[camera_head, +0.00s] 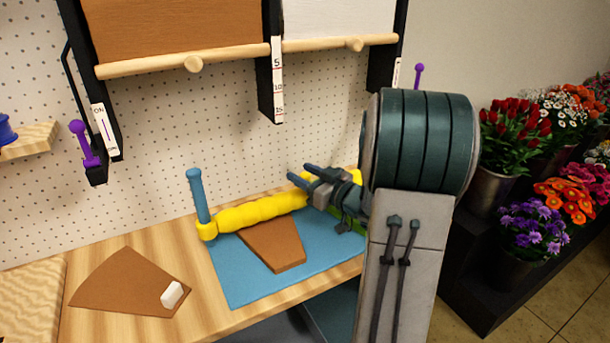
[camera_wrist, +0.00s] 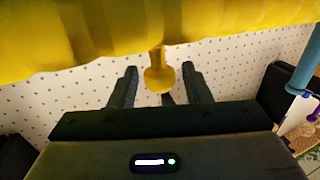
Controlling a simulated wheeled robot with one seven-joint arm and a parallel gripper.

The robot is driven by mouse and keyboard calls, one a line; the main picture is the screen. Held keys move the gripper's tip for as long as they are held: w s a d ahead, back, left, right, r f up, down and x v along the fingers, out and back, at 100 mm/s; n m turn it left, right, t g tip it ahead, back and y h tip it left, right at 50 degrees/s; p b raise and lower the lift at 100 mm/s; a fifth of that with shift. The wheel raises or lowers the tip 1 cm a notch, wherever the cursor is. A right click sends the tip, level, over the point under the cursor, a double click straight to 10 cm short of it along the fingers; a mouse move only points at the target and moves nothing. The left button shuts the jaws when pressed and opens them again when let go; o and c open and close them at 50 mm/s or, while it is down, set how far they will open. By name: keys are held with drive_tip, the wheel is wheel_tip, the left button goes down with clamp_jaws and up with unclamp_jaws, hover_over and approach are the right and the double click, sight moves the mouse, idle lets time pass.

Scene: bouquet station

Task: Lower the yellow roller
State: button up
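The yellow roller (camera_head: 262,211) is a lumpy bar low over the blue mat (camera_head: 232,285). Its left end meets a blue upright post (camera_head: 198,195). My gripper (camera_head: 299,173) reaches in from the right, over the right part of the roller, and my arm hides much of that end. In the wrist view the roller (camera_wrist: 90,35) fills the top. A yellow knob (camera_wrist: 160,76) hangs from it between the two fingers of my gripper (camera_wrist: 160,88). The fingers are open, with a gap on both sides of the knob. A blue post (camera_wrist: 307,62) shows at right.
Brown wrapping paper (camera_head: 270,243) lies on the mat under the roller. Another brown sheet (camera_head: 125,285) with a white block (camera_head: 172,294) lies at left on the wooden table. Paper rolls (camera_head: 180,28) hang above on a pegboard. Potted flowers (camera_head: 520,225) stand at right.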

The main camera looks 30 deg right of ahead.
drive_tip(key=b+v, duration=0.1)
drive_tip(key=v, duration=1.3)
drive_tip(key=shift+w, duration=0.15)
drive_tip(key=w+r+m+g+h+p, duration=0.25)
drive_tip(key=w+h, duration=0.35)
drive_tip(key=h, duration=0.3)
drive_tip(key=s+a+f+m+g+y+p, duration=0.1)
drive_tip(key=s+a+f+g+y+p, duration=0.1)
drive_tip(key=s+a+g, duration=0.9)
drive_tip(key=s+a+f, duration=0.1)
drive_tip(key=s+a, duration=0.6)
drive_tip(key=a, duration=0.2)
drive_tip(key=shift+a+m+g+y, duration=0.35)
drive_tip(key=shift+y, duration=0.05)
